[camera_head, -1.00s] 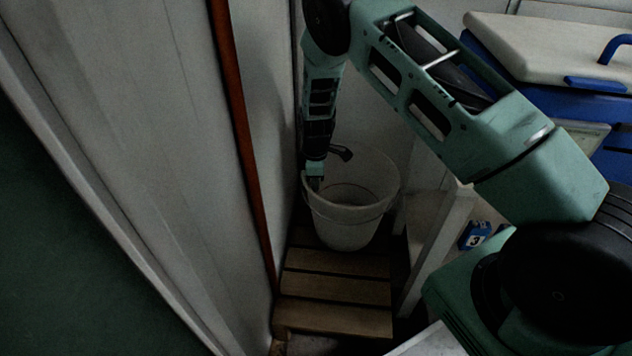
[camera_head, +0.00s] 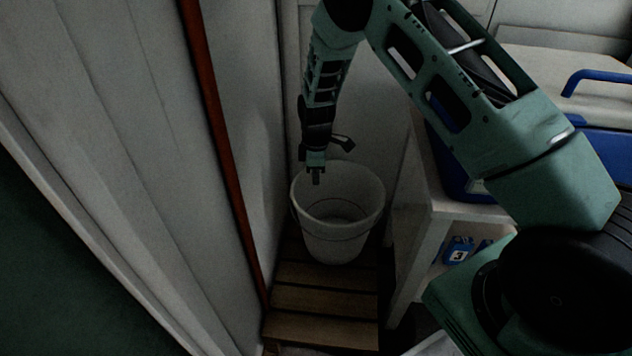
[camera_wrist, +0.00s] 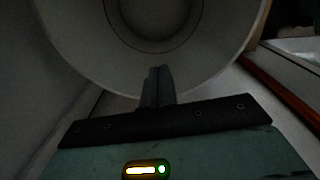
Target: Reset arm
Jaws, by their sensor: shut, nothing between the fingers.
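My green arm hangs down from the upper middle of the head view, and my gripper (camera_head: 316,178) points down over the left part of the white bucket (camera_head: 338,245). The fingers are closed together with nothing between them. In the wrist view my gripper (camera_wrist: 158,78) shows as one narrow closed pair in front of the open bucket (camera_wrist: 75,70). The inside of the bucket looks empty in both views. I cannot tell whether the fingertips are above the rim or slightly inside it.
The bucket stands on wooden slats (camera_head: 318,300). A pale panel wall (camera_head: 110,130) with a red-brown strip (camera_head: 222,150) is close on the left. A white shelf (camera_head: 432,205) with a blue numbered box (camera_head: 458,250) and a blue cooler (camera_head: 605,150) are on the right.

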